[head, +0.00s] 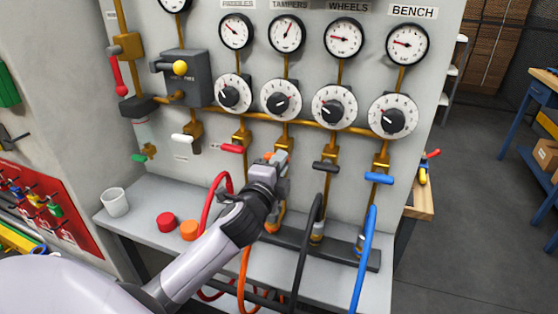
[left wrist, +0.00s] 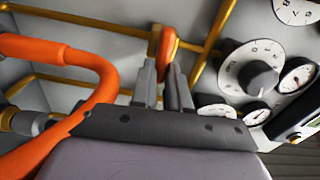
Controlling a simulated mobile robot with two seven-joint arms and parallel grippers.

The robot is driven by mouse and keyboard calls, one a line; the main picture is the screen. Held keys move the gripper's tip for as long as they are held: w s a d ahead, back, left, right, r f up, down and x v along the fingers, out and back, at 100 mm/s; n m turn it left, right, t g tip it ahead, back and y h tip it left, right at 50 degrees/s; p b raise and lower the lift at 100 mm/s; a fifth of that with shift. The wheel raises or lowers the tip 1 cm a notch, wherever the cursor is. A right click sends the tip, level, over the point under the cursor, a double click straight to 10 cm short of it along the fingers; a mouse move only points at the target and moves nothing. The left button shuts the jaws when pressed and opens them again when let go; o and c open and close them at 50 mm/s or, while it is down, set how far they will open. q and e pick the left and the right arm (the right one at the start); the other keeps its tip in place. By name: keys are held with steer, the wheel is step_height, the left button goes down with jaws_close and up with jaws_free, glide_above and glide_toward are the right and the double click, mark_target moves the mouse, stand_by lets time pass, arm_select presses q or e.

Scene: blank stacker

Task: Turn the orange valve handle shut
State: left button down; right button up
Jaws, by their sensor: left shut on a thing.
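The orange valve handle (left wrist: 168,46) sits on a brass pipe fitting on the panel, under the TAMPERS column. In the left wrist view it stands between the tips of my left gripper (left wrist: 162,68), which is shut on it. In the head view my left gripper (head: 277,158) reaches up to the panel from the lower left and hides most of the handle. Only a small orange part of the handle (head: 268,156) shows there. Its exact angle is hard to tell in the head view.
Neighbouring handles are red (head: 232,148), black (head: 326,166) and blue (head: 379,178). Red, orange, black and blue hoses hang below. An orange hose (left wrist: 95,62) curves close beside the gripper in the wrist view. A white cup (head: 114,202) and red and orange caps stand on the ledge.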

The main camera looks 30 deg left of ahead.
arm_select(q)
steer(key=shift+m, duration=0.5)
steer(key=c, duration=1.1)
jaws_free()
steer(key=shift+s+f, duration=0.1)
steer(key=b+v, duration=0.1)
steer(key=v, duration=0.6)
